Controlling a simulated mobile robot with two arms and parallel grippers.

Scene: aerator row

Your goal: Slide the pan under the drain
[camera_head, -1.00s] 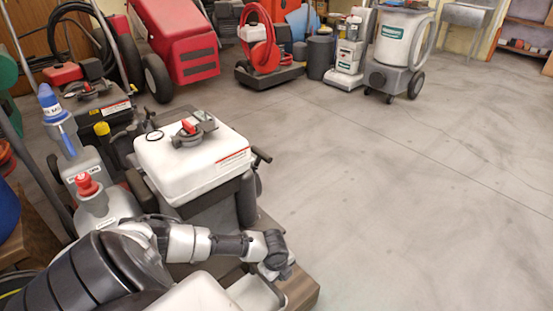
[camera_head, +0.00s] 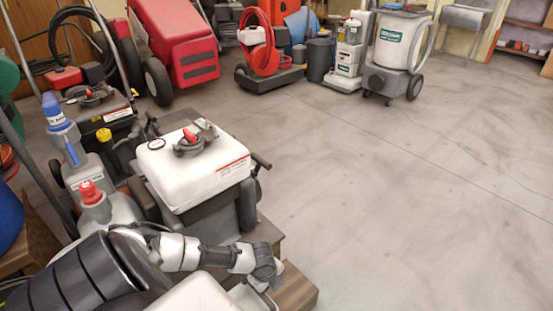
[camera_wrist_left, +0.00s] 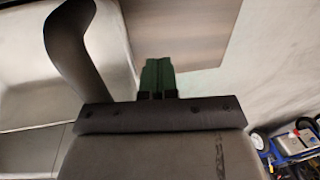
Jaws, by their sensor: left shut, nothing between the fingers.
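My left gripper (camera_head: 267,283) is low at the bottom of the head view, above a wooden board. Its green fingers (camera_wrist_left: 158,77) are shut with nothing between them. A pale grey tray, likely the pan (camera_head: 246,297), shows partly beside and behind the gripper; my arm covers much of it. Smooth grey panels (camera_wrist_left: 30,55) at the left of the wrist view may be the same tray, with a dark curved strip across them. The machine with the white tank (camera_head: 190,172) stands just beyond my arm. I cannot make out its drain. My right gripper is not in view.
The wooden board (camera_head: 296,290) ends at the right, beside open grey floor. Red machines (camera_head: 175,45) and a grey vacuum (camera_head: 398,55) line the back.

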